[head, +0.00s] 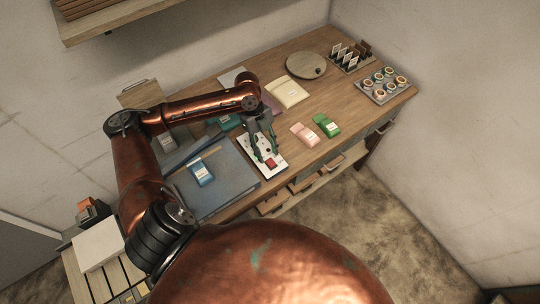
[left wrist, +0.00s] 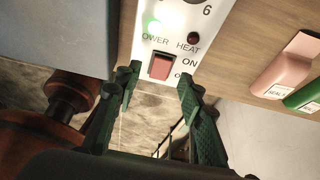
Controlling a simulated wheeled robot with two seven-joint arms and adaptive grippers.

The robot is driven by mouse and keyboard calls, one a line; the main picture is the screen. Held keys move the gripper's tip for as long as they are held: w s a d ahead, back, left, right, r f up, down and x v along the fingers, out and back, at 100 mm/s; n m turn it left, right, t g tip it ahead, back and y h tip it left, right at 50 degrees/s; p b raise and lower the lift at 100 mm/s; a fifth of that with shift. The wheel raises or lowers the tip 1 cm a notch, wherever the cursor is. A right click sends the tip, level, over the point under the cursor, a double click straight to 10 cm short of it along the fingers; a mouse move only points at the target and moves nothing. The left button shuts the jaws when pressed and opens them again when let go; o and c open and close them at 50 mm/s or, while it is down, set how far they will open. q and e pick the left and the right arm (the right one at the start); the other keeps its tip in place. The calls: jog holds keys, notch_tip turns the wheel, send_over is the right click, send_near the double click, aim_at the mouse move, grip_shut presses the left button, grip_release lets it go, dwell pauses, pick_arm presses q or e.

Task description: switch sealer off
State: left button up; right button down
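The sealer is a blue-grey flat slab (head: 237,180) with a white control panel (head: 281,164) along its right side, on the table. The panel has a red rocker switch (left wrist: 161,66), which also shows in the head view (head: 271,163). Labels beside the switch read POWER, HEAT and ON. My right gripper is not in view.
A blue packet (head: 201,173) lies on the slab. Pink (head: 304,134) and green (head: 326,125) packets lie right of the panel, near my gripper. A cream packet (head: 286,92), a round board (head: 306,65) and a tray of jars (head: 384,86) stand farther back.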

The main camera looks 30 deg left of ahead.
aim_at(271, 163)
pick_arm(q)
jog(key=shift+d+f, duration=0.2)
jog(key=shift+f, duration=0.5)
jog(key=shift+s+d+f, duration=0.1)
jog(key=shift+f, duration=0.2)
jog(key=shift+d+f, duration=0.2)
jog(key=shift+f, duration=0.1)
jog(key=c, duration=0.6)
grip_shut()
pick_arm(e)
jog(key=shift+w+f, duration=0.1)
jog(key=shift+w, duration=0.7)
